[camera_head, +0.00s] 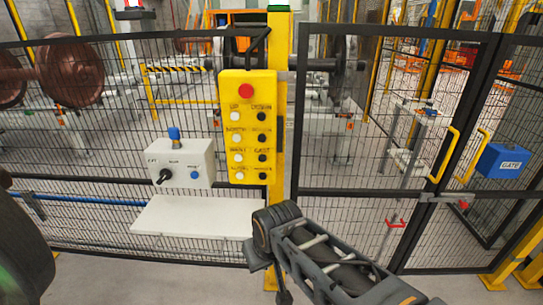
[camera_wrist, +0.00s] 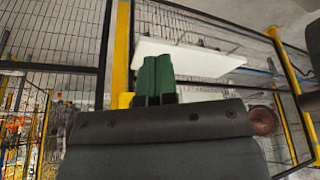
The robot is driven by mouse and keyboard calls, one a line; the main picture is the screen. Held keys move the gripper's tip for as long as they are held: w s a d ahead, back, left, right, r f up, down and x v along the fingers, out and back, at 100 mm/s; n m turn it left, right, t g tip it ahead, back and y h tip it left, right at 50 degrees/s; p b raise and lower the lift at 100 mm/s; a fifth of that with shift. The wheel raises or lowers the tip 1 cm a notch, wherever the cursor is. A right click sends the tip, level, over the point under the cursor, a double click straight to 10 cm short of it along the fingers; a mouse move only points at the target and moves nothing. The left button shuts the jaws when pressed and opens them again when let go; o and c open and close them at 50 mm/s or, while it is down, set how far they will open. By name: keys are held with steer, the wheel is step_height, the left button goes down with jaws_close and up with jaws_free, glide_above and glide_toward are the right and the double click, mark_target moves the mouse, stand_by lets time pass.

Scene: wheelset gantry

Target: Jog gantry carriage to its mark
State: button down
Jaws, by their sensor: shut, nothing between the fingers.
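A yellow control pendant (camera_head: 247,130) hangs on a yellow post in front of the mesh fence. It has a red button (camera_head: 246,91) on top and paired white and black buttons below; labels such as UP and DOWN are blurred. My gripper (camera_wrist: 157,66) shows in the wrist view as two green fingers pressed together, empty. They are near the white shelf (camera_wrist: 190,57) and apart from the pendant, which does not show there. In the head view my arm reaches up from the lower right, below the pendant; the fingertips cannot be made out. I cannot identify the carriage or its mark.
A grey switch box (camera_head: 180,162) with a black rotary handle and blue buttons sits left of the pendant, above a white shelf (camera_head: 190,217). Black mesh fencing and a gate with a blue box (camera_head: 501,161) stand ahead. Rusty wheelsets (camera_head: 70,73) lie behind the fence.

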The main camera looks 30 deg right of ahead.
steer(key=shift+a, duration=0.1)
steer(key=w+d+n+t+y+b, duration=0.2)
steer(key=w+d+n+t+b, duration=0.2)
steer(key=w+n+t, duration=0.4)
steer(key=w+d+r+n+t+y+b, duration=0.1)
steer(key=w+d+n+t+y+b, duration=0.2)
steer(key=w+n, duration=1.3)
steer(key=shift+w+d+r+n+t+b, duration=0.25)
steer(key=shift+w+d+n+t+b, duration=0.15)
steer(key=shift+d+n+t, duration=1.65)
steer(key=shift+s+a+m+t, duration=0.1)
steer(key=shift+a+m+t, duration=0.25)
steer(key=shift+a+t, duration=0.15)
